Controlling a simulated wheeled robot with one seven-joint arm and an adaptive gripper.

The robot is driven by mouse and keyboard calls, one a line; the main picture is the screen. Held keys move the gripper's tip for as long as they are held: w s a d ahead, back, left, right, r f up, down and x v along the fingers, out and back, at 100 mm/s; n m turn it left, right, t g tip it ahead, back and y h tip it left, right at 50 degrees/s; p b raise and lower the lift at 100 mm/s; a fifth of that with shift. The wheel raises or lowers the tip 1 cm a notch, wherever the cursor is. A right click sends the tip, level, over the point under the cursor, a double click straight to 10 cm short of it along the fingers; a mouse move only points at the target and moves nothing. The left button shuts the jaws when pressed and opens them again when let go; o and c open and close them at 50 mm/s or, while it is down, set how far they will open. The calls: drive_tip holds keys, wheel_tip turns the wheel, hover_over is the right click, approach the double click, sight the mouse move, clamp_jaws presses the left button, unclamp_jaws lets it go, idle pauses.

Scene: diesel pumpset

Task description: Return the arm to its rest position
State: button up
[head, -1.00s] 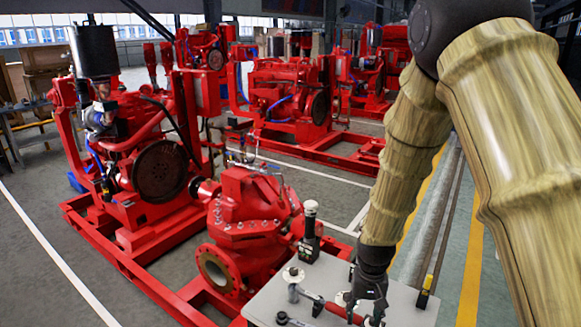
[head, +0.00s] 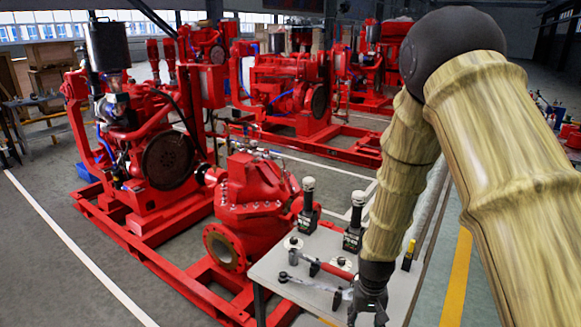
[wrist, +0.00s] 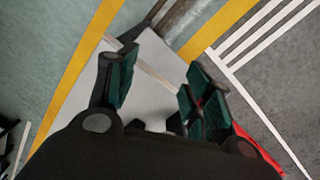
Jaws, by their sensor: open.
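My arm (head: 500,150), with a wood-like surface, comes down from the upper right of the head view. It bends at a dark joint and its forearm hangs down. My gripper (head: 368,310) is at the lower end, in front of the right part of a light grey table (head: 270,268). In the wrist view my gripper (wrist: 160,82) is open, its dark green finger pads apart. Nothing is held between them. The pale table top (wrist: 150,65) shows beyond and between the fingers; the gap between gripper and table is hard to judge.
A red-handled tool (head: 333,270) and other small tools lie on the table. Two black devices with white tops, one left (head: 308,208) and one right (head: 354,222), stand at its back. A red pumpset (head: 245,205) fills the left. Open floor (head: 70,280) lies front left.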

drive_tip(key=s+d+f, duration=0.2)
drive_tip(key=s+f, duration=1.2)
drive_tip(key=s, duration=0.2)
drive_tip(key=s+f, duration=0.2)
drive_tip(key=s, duration=0.7)
drive_tip(key=s+f+n, duration=0.1)
drive_tip(key=s+f, duration=0.2)
drive_tip(key=s, duration=0.5)
drive_tip(key=shift+s+d+f, duration=0.15)
drive_tip(key=shift+s+d, duration=0.15)
drive_tip(key=shift+s, duration=0.1)
